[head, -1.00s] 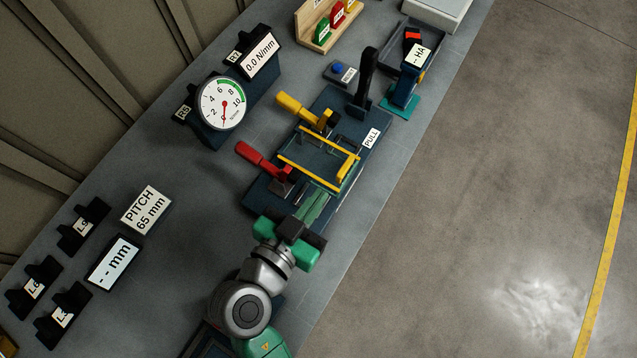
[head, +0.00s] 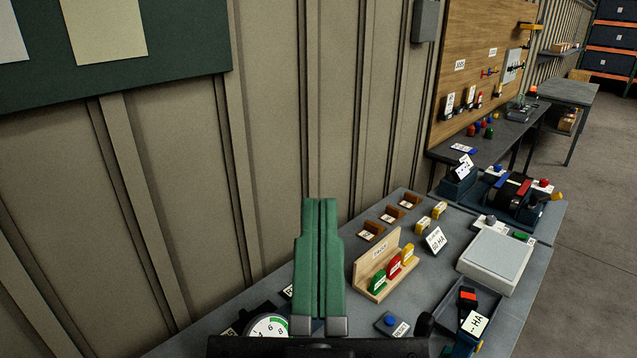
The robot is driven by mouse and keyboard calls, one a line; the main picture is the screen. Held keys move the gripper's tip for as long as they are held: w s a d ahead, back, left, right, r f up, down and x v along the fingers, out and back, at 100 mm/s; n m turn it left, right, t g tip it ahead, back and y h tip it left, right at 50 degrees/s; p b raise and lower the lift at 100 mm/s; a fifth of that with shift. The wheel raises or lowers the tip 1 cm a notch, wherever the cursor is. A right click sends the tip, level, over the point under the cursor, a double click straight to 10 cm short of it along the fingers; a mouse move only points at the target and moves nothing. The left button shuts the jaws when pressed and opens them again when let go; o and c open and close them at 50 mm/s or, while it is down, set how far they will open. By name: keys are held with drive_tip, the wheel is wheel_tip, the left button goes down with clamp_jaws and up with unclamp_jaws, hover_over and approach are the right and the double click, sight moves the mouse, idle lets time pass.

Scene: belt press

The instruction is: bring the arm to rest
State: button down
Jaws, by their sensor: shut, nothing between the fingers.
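Grey finger mounts and a dark gripper body show at the bottom edge. The gripper hides part of the bench behind it, and the rest of my arm is out of view.
A wooden rack (head: 372,283) with green, red and yellow pieces stands right of my gripper. The round gauge (head: 268,329) is partly hidden at the lower left. A grey box (head: 495,262) and a dark tray (head: 468,302) lie further right. The ribbed wall (head: 270,130) stands behind.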

wheel_tip(320, 180, up, 26)
drive_tip(key=p, duration=2.5)
drive_tip(key=shift+s+a+y, duration=0.2)
drive_tip(key=shift+y, duration=0.2)
